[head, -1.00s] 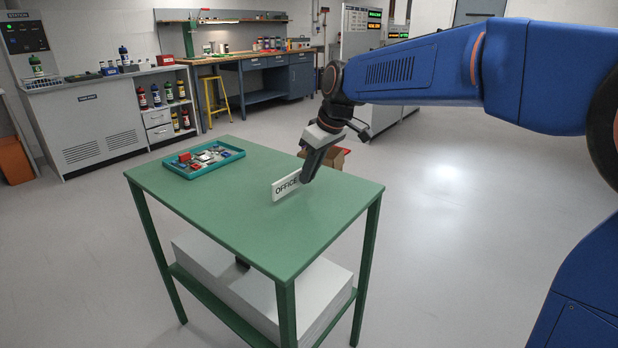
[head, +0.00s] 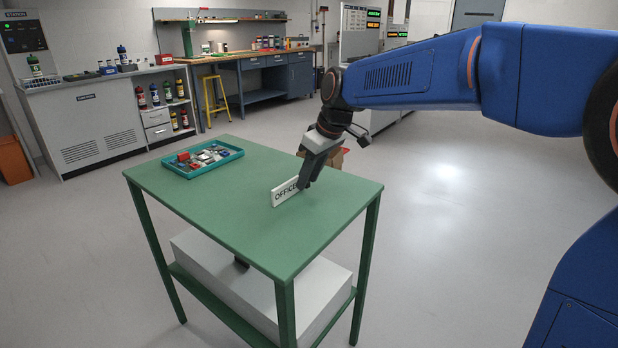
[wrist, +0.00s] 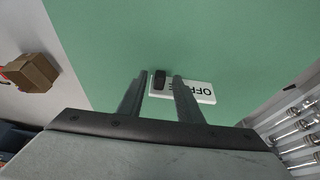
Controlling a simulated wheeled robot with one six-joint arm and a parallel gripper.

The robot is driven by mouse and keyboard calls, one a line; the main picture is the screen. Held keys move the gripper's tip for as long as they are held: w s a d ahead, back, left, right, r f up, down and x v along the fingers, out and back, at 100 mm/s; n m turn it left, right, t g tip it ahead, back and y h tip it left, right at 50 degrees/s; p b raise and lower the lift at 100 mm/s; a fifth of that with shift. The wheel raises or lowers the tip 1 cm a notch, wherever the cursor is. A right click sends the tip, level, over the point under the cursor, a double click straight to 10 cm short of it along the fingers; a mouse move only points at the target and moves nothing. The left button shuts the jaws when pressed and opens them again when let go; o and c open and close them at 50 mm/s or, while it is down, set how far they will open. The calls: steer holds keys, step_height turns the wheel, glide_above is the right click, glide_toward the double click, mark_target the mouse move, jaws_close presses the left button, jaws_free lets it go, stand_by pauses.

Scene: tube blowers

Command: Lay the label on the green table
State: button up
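The label (head: 285,192) is a white plate with black "OFFICE" lettering. It is at the right part of the green table (head: 225,213), its face slanted toward the head camera. I cannot tell from the frames whether it lies fully on the tabletop. In the wrist view the label (wrist: 199,92) reads upside down, and a small dark block (wrist: 159,80) shows at its left end. My gripper (wrist: 160,80) is open, with green showing between the fingers and the dark block. The right finger hides part of the lettering. My gripper (head: 302,183) covers the label's far end in the head view.
A teal tray (head: 203,160) of small parts sits on the table's far left. A cardboard box (head: 333,157) stands beyond the table's far edge. A grey box (head: 215,275) lies on the lower shelf. The tabletop's front is clear.

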steer(key=v, duration=1.2)
steer(key=s+d+f+m+t+h, duration=0.1)
steer(key=s+d+f+m, duration=0.25)
steer(key=s+d, duration=0.45)
steer(key=s+d+f+m+h, duration=0.15)
steer(key=s+d+f, duration=0.25)
steer(key=s+d, duration=0.4)
steer(key=s+d+f+m+t, duration=0.1)
steer(key=s+d+f+m, duration=0.4)
steer(key=s+f, duration=0.8)
steer(key=s+d+h, duration=0.1)
steer(key=d, duration=0.2)
steer(key=shift+s+d+f, duration=0.15)
steer(key=shift+d, duration=0.05)
